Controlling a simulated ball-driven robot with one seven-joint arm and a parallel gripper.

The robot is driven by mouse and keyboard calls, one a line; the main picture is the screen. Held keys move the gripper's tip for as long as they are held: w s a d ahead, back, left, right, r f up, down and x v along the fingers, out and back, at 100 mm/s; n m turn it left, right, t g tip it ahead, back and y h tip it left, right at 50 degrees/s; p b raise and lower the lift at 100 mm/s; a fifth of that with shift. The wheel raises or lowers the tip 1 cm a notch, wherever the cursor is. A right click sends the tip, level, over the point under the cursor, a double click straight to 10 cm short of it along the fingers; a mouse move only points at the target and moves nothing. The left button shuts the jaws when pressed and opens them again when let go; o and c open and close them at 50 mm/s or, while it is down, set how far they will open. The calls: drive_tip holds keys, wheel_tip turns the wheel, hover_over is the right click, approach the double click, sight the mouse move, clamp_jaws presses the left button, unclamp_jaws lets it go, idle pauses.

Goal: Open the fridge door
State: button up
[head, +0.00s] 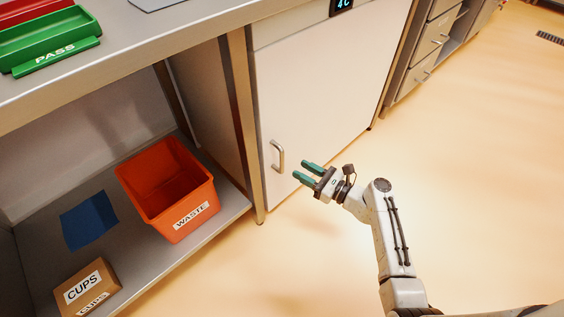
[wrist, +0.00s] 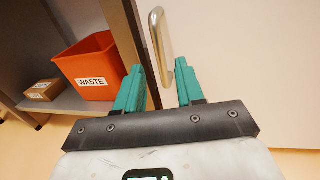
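The fridge door (head: 321,75) is white and shut, under the counter, with a small "4C" display (head: 342,4) above it. Its metal handle (head: 278,156) is an upright bar near the door's left edge. My gripper (head: 305,171) has teal fingers, spread apart with nothing between them. It is just right of the handle in the head view, apart from it.
An orange WASTE bin (head: 167,188), a blue sheet (head: 88,221) and a CUPS box (head: 88,288) sit on the lower shelf left of the fridge. Green and red trays (head: 48,40) lie on the counter. Drawers (head: 425,50) stand beyond the fridge. The floor before the door is clear.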

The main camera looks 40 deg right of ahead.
sight(282, 160)
drive_tip(key=w, duration=0.2)
drive_tip(key=w+a+b, duration=0.1)
drive_tip(key=w, duration=0.2)
drive_tip(key=w+b, duration=0.1)
drive_tip(key=w, duration=0.2)
drive_tip(key=shift+w+a, duration=0.15)
drive_tip(key=shift+a, duration=0.25)
drive_tip(key=shift+c, duration=0.2)
clamp_jaws()
